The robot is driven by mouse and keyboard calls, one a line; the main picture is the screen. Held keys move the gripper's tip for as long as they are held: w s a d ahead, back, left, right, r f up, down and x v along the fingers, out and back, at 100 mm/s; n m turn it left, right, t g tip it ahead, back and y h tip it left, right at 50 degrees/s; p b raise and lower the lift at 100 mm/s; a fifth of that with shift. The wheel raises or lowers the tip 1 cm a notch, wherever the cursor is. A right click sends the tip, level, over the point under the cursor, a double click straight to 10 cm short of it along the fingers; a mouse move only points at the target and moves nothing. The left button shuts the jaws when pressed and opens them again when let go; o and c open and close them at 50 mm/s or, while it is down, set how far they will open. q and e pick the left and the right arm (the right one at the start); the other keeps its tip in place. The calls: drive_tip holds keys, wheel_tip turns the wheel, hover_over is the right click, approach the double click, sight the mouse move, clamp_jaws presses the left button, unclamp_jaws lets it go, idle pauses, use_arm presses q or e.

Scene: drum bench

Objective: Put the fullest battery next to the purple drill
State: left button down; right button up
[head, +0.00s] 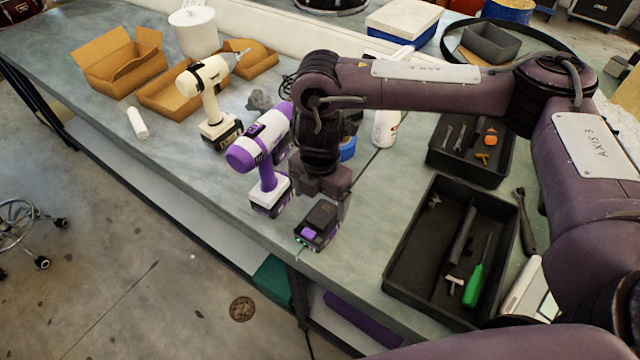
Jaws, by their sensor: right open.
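The purple and white drill (263,150) stands upright on the bench on its own battery base. A black battery (320,222) with a purple button and small green lights on its front end lies just right of the drill's base, near the bench's front edge. A small gap shows between them. My right gripper (322,197) points down just behind and above this battery. It is open, and its fingertips are partly hidden, so I cannot tell whether they touch the battery. My arm hides part of the bench behind the drill. My left gripper is out of view. No other loose battery is visible.
A cream and black drill (207,97) stands farther left, near open cardboard boxes (118,62). A black tray (402,268) with a green screwdriver (475,282) lies to the right, with another tool tray (437,152) behind it.

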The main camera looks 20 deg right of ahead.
sight(320, 217)
wheel_tip(320, 217, up, 4)
drive_tip(key=shift+f, duration=0.25)
idle(0.4)
